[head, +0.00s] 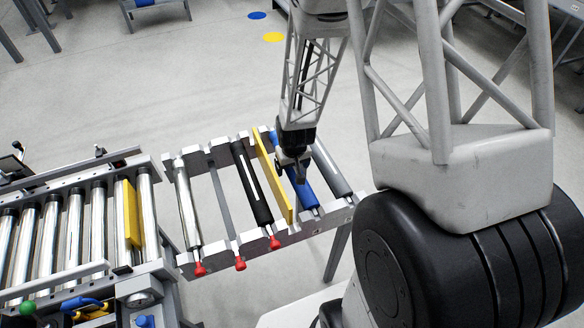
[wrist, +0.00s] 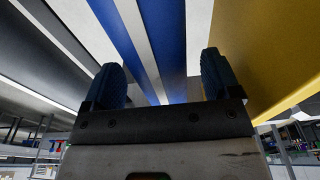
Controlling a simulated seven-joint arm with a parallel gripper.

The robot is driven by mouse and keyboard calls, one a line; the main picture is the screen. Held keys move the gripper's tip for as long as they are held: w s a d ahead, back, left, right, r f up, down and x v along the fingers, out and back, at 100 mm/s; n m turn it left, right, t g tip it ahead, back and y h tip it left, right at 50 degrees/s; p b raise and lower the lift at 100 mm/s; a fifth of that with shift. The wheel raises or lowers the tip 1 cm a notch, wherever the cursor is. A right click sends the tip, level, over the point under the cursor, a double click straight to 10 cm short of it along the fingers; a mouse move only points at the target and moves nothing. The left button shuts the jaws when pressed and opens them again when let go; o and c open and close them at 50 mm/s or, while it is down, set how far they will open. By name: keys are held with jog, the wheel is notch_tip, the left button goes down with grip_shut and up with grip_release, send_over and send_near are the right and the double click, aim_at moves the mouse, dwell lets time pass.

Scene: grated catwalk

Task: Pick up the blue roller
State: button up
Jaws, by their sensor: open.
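The blue roller (head: 306,194) lies in the rack between a yellow plate (head: 272,175) and a grey roller (head: 331,170). My gripper (head: 296,170) is over it and hides part of its length in the head view. In the wrist view, my gripper (wrist: 162,78) has two dark fingers spread apart with nothing between them. The blue roller (wrist: 168,45) runs beyond the gap between the fingertips, with a pale stripe along it. The yellow plate (wrist: 265,45) is to the right and the grey roller (wrist: 45,45) to the left. I cannot tell whether the fingers touch the roller.
The rack (head: 345,205) also holds a black roller (head: 251,182), a thin grey bar (head: 222,200) and a shiny roller (head: 187,205). Red knobs (head: 240,263) stick out at its near edge. A conveyor (head: 65,240) with several metal rollers stands left.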

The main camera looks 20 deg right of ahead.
jog(key=shift+f, duration=0.4)
jog(key=shift+c, duration=0.2)
jog(key=c, duration=1.3)
jog(key=shift+w+r, duration=0.1)
jog(key=shift+r, duration=0.05)
jog(key=shift+c, duration=0.2)
jog(key=shift+r, duration=4.9)
